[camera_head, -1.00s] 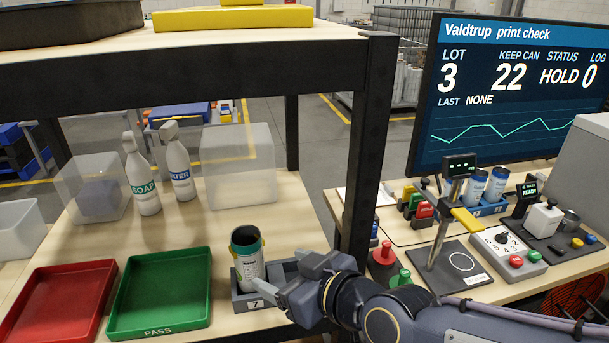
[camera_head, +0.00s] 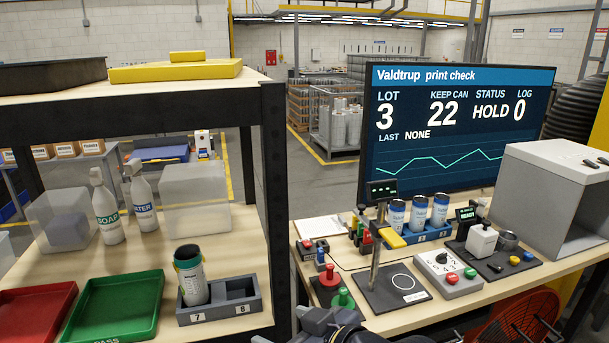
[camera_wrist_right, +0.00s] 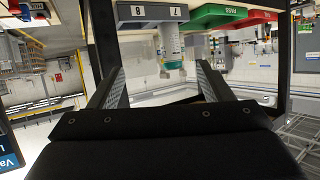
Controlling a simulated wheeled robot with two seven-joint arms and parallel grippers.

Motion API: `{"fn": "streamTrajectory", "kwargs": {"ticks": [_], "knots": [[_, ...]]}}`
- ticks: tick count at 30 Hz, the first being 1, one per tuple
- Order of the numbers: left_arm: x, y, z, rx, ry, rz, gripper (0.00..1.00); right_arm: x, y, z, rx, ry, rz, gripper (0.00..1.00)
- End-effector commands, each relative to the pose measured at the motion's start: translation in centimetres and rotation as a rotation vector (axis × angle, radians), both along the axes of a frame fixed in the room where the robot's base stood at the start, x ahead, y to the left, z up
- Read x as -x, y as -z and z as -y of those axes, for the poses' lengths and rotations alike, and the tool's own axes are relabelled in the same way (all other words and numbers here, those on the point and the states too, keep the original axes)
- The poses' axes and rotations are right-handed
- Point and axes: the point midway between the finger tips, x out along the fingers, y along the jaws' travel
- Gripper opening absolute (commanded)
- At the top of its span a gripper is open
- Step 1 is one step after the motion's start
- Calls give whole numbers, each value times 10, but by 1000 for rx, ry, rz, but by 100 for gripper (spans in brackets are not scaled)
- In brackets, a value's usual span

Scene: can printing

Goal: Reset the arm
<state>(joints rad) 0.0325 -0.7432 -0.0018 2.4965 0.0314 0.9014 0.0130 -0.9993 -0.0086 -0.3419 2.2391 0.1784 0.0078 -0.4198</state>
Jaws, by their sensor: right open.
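My right gripper (camera_head: 318,326) is at the bottom edge of the head view, below and to the right of the two-slot holder, and only partly shows. In the right wrist view my right gripper (camera_wrist_right: 158,84) has its two fingers wide apart with nothing held between them. A white can with a teal band and dark open top (camera_head: 191,275) stands in slot 7 of the grey holder (camera_head: 222,311). Slot 8 is empty. The can (camera_wrist_right: 172,45) and holder (camera_wrist_right: 150,13) show upside down in the wrist view, apart from the fingers. My left gripper is not in view.
A green PASS tray (camera_head: 115,310) and a red tray (camera_head: 30,315) lie left of the holder. A black shelf post (camera_head: 274,200) stands between the shelf and the right bench. That bench carries a test stand (camera_head: 376,240), button boxes, blue-topped cans and a screen (camera_head: 450,130).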

Motion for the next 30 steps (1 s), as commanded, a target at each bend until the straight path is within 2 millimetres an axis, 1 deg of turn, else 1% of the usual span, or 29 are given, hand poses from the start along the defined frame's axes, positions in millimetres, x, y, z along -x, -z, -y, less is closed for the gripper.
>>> {"fn": "streamTrajectory", "kwargs": {"ticks": [1, 5, 8, 11, 14, 17, 18, 20, 21, 22, 24, 27, 30], "knots": [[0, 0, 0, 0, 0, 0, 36, 0, 2, 9, -5, 14, -19, 73], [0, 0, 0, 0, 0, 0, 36, 2, 7, 31, -18, 47, -80, 73], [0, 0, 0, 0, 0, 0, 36, 6, 13, 53, -29, 83, -138, 73], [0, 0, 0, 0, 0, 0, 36, 13, 19, 79, -44, 130, -208, 73], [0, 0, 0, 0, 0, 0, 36, 24, 29, 109, -57, 191, -288, 73], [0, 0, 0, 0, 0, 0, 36, 44, 41, 144, -69, 274, -385, 73], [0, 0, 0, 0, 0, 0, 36, 55, 47, 159, -72, 317, -429, 73], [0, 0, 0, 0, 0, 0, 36, 74, 57, 181, -75, 390, -500, 73], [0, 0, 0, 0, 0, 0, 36, 87, 63, 193, -76, 440, -544, 73], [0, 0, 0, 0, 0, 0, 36, 96, 69, 201, -74, 474, -577, 73], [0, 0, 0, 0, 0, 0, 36, 116, 78, 215, -70, 547, -642, 73], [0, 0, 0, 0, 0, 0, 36, 135, 88, 226, -63, 621, -704, 73], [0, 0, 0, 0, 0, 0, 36, 145, 93, 230, -59, 656, -737, 73]]}}
